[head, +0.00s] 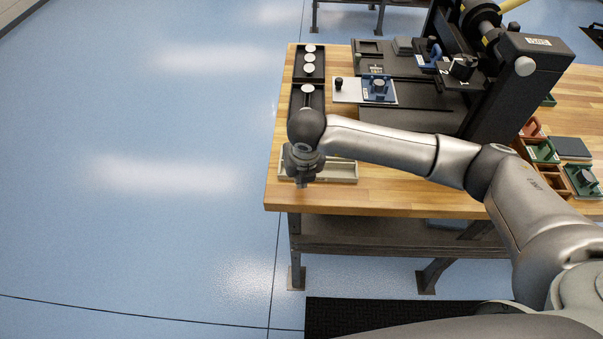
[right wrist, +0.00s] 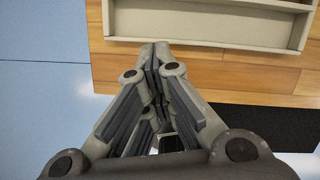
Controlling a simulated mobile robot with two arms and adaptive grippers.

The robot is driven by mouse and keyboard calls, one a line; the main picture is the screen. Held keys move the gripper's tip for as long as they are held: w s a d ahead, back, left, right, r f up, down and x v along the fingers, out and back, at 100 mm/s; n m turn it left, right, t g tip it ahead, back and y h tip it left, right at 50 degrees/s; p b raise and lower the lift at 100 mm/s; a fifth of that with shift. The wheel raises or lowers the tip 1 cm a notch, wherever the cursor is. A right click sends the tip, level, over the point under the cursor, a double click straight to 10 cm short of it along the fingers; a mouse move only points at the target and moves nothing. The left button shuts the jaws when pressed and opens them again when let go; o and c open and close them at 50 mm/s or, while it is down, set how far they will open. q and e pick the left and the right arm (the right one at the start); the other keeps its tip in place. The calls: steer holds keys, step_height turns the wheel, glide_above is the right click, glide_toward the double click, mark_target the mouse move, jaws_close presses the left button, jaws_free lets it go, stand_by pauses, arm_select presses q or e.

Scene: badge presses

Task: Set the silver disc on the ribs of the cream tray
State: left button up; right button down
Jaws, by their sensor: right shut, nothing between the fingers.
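The cream tray (head: 340,179) lies near the front left corner of the wooden table. My right arm hides part of it. In the right wrist view the tray (right wrist: 210,42) shows at the top, and the part in view is empty. My right gripper (head: 302,184) is shut and empty at the tray's left front side. In the right wrist view its fingertips (right wrist: 155,50) are together, just short of the tray's near wall. Several silver discs show in the black trays behind, one of them (head: 307,88) nearest my wrist. My left gripper is out of view.
A black tray (head: 297,66) with discs stands at the table's back left. A grey plate with a blue block (head: 379,88) and a large black press (head: 510,85) stand to the right. Coloured bins (head: 541,150) sit further right. Open floor lies left of the table.

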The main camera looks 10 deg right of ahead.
steer(key=shift+s+a, duration=2.6)
steer(key=shift+a, duration=0.2)
stand_by(5.2)
